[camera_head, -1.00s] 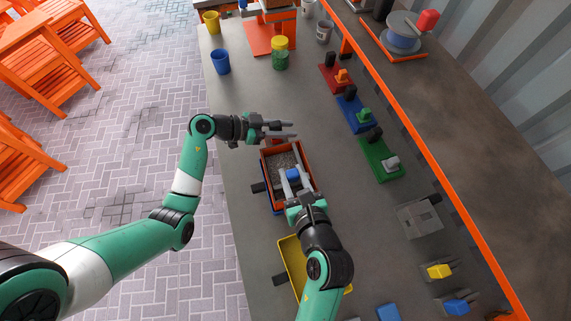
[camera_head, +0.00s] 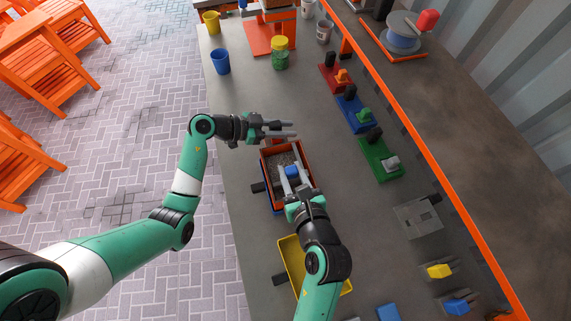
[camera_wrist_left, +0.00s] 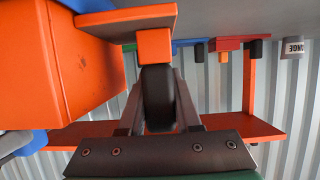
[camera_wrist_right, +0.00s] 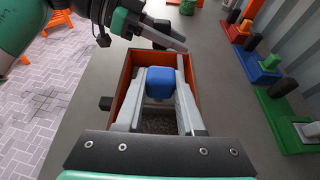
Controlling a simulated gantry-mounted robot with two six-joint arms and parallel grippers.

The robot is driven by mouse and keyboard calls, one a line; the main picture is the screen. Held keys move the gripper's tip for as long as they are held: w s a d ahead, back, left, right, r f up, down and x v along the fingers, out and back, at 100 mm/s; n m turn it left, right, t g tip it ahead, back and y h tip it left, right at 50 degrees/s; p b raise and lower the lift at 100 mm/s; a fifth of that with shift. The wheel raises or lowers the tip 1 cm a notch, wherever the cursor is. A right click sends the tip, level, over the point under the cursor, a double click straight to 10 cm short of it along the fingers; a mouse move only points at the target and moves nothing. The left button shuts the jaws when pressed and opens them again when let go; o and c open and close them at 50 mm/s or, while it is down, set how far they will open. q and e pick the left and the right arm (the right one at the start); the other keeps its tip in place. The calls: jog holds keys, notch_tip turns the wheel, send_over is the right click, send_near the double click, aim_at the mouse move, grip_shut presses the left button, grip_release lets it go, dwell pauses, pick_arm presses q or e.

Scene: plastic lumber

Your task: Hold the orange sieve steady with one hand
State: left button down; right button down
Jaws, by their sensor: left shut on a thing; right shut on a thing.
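The orange sieve (camera_head: 304,164) stands on the bench as an open box with grey granules (camera_head: 283,159) inside; its wall also shows in the left wrist view (camera_wrist_left: 82,65). My left gripper (camera_head: 285,131) is at its far end, shut on its black handle (camera_wrist_left: 157,98). My right gripper (camera_head: 291,174) reaches over the sieve from the near side, shut on a blue block-like piece (camera_wrist_right: 160,83). That piece is inside the sieve's outline; whether it touches the granules is hidden. In the right wrist view, the sieve's orange rim (camera_wrist_right: 193,78) surrounds the right fingers.
A blue edge (camera_head: 268,202) shows under the sieve. A yellow tray (camera_head: 289,257) lies nearer. Red, blue and green bases (camera_head: 382,160) with small parts stand to the right. Blue (camera_head: 220,62) and yellow-green (camera_head: 280,52) containers stand behind. The bench's left strip is clear.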

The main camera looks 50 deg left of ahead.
jog(key=shift+w+a+f, duration=0.1)
jog(key=shift+w+a, duration=0.2)
jog(key=shift+a, duration=0.35)
jog(key=shift+w+a+r, duration=0.1)
jog(key=shift+w+a, duration=0.15)
jog(key=shift+a, duration=0.35)
jog(key=shift+w+a+f, duration=0.1)
jog(key=shift+w+a, duration=0.2)
jog(key=shift+a, duration=0.35)
jog(key=shift+d, duration=0.1)
jog(key=shift+s+d, duration=0.4)
jog(key=shift+d, duration=0.5)
jog(key=shift+s+d, duration=0.45)
jog(key=shift+d, duration=0.5)
jog(key=shift+s+d, duration=0.4)
jog(key=shift+d, duration=0.5)
jog(key=shift+a, duration=0.15)
jog(key=shift+w+a, duration=0.4)
jog(key=shift+a, duration=0.5)
jog(key=shift+w+a, duration=0.45)
jog(key=shift+a, duration=0.45)
jog(key=shift+w+a, duration=0.4)
jog(key=shift+a, duration=0.5)
